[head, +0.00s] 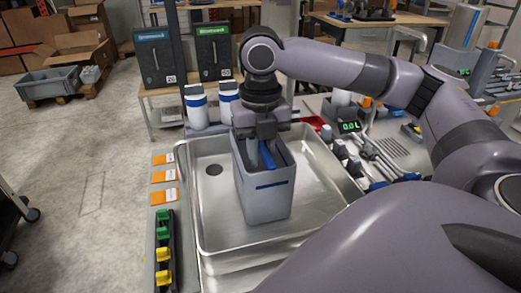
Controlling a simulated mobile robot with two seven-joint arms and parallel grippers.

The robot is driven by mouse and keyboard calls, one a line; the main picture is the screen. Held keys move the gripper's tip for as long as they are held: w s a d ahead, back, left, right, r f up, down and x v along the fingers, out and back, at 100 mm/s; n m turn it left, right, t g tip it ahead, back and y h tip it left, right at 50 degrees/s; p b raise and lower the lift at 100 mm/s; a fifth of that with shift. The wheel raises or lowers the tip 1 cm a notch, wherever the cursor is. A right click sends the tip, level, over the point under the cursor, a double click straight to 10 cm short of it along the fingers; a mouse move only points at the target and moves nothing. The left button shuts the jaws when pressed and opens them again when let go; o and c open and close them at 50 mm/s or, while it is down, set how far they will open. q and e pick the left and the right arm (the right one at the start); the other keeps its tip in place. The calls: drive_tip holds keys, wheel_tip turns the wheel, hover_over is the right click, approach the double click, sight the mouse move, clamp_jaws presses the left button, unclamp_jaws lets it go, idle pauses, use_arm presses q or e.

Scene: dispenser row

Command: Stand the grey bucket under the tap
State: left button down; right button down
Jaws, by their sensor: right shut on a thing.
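The grey bucket (265,199), tall and boxy with a blue stripe, stands upright in or just above the steel sink tray; I cannot tell whether its base touches. My right gripper (264,148) comes down from above at the bucket's top and is shut on it; the exact grip at the rim is partly hidden. A blue strip shows inside the bucket's opening. My left gripper is not in view. No tap can be made out clearly; a green digital display (349,127) reading 0.0L stands behind the tray to the right.
The steel tray (213,222) has bare floor left of the bucket, with a dark drain. White bottles (196,112) stand behind it. Orange-and-white cards (163,177) and a strip of green and yellow knobs (164,250) line its left side. Metal fittings (375,155) crowd the right.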

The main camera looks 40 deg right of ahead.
drive_tip(key=c, duration=1)
unclamp_jaws()
drive_tip(key=shift+c, duration=0.2)
wheel_tip(320, 180, up, 11)
drive_tip(key=shift+p, duration=1.05)
drive_tip(key=shift+r+p, duration=0.35)
drive_tip(key=shift+r, duration=0.3)
